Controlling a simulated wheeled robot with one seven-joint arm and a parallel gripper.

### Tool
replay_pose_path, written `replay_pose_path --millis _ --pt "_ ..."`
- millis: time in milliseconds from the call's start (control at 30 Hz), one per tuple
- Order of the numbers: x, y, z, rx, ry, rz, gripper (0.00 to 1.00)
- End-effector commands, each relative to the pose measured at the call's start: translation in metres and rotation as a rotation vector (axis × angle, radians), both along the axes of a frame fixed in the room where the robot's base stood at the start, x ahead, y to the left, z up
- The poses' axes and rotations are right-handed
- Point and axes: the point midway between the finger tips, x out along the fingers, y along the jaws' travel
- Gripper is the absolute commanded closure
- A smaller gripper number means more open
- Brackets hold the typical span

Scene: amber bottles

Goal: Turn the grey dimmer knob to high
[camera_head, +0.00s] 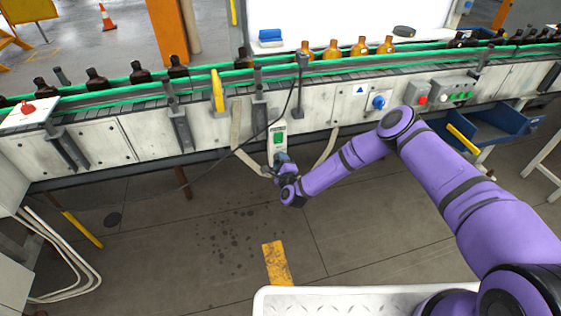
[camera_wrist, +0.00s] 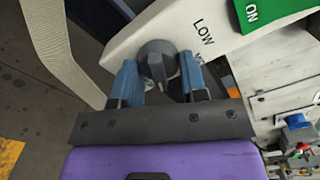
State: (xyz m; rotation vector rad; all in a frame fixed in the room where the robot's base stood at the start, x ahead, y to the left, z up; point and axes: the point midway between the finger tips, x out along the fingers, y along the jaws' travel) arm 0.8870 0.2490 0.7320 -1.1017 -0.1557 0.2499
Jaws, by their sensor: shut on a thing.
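The grey dimmer knob (camera_wrist: 158,62) is on the end of a white control box, near the printed word "Low" and a green "ON" switch (camera_wrist: 268,12). My gripper (camera_wrist: 160,75) has its two blue fingers on either side of the knob, shut on it. In the head view the white control box (camera_head: 278,128) hangs at the front of the conveyor, with its green switch showing, and my gripper (camera_head: 281,160) is at its lower end. The knob is mostly hidden there. The "High" mark cannot be seen.
The conveyor (camera_head: 210,125) runs across the back with amber bottles (camera_head: 333,50) on it. A black cable and pale straps (camera_head: 243,150) hang beside the box. A blue knob (camera_head: 378,102), a red button (camera_head: 421,99) and a blue bin (camera_head: 510,122) are to the right. The floor in front is open.

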Motion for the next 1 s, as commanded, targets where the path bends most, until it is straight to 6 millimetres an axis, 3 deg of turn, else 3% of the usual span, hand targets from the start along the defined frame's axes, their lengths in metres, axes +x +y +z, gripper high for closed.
replay_pose_path --millis 700,733,800,833,1000 --pt "-0.0009 0.0002 -0.0017 0.074 0.025 0.0 0.84" --pt "-0.0009 0.0002 -0.0016 0.074 0.025 0.0 0.58" --pt "-0.0009 0.0002 -0.0016 0.074 0.025 0.0 0.42" --pt "-0.0008 0.0002 -0.0015 0.074 0.024 0.001 0.37" --pt "-0.0005 0.0002 -0.0011 0.074 0.023 0.001 0.37"
